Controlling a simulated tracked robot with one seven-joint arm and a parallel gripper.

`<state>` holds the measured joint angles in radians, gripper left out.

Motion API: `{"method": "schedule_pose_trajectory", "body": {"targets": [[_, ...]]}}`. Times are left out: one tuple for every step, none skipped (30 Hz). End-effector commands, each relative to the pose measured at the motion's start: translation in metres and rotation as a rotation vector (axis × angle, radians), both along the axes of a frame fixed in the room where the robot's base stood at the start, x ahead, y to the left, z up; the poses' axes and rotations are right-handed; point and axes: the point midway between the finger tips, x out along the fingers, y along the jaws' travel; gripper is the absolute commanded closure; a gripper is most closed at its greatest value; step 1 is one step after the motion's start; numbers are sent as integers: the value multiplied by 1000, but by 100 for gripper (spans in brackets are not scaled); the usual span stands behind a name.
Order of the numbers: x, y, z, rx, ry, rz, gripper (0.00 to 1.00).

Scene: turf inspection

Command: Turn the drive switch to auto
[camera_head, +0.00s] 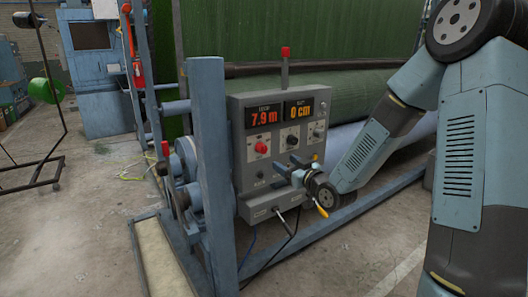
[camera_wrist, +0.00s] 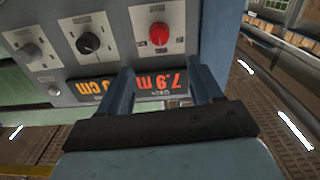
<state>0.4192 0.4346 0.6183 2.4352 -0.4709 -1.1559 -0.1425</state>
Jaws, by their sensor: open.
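The grey control panel (camera_head: 245,120) holds a red knob (camera_head: 261,147), a black knob (camera_head: 291,139) and a grey switch (camera_head: 319,131) in a row beneath two lit displays. The wrist view shows this row upside down, with the red knob (camera_wrist: 158,33), black knob (camera_wrist: 88,44) and grey switch (camera_wrist: 31,50). The labels are too small to read, so I cannot tell which is the drive switch. My gripper (camera_head: 284,164) is open and empty in front of the panel, below the red and black knobs. Its fingers (camera_wrist: 162,76) point toward the panel, apart from the knobs.
The displays read 7.9 m (camera_head: 264,115) and 0 cm (camera_head: 299,109). A red-topped post (camera_head: 285,60) rises above the panel. A blue upright (camera_head: 208,170) stands close on its left. Green turf rolls fill the space behind.

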Motion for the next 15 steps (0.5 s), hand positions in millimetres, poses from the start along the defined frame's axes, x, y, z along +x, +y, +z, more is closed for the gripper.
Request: {"method": "schedule_pose_trajectory", "body": {"targets": [[3,2,0,2,-1,1,35],[6,4,0,3,-2,0,35],[9,6,0,3,-1,0,35],[13,9,0,3,-1,0,35],[16,11,0,3,-1,0,35],[22,15,0,2,-1,1,35],[26,18,0,1,0,1,35],[30,21,0,2,-1,1,35],[36,24,0,2,-1,0,35],[41,27,0,3,-1,0,35],[45,31,0,2,0,0,35],[51,35,0,2,0,1,35],[55,38,0,2,-1,1,35],[60,41,0,2,-1,1,35],[66,45,0,1,0,1,35]]}}
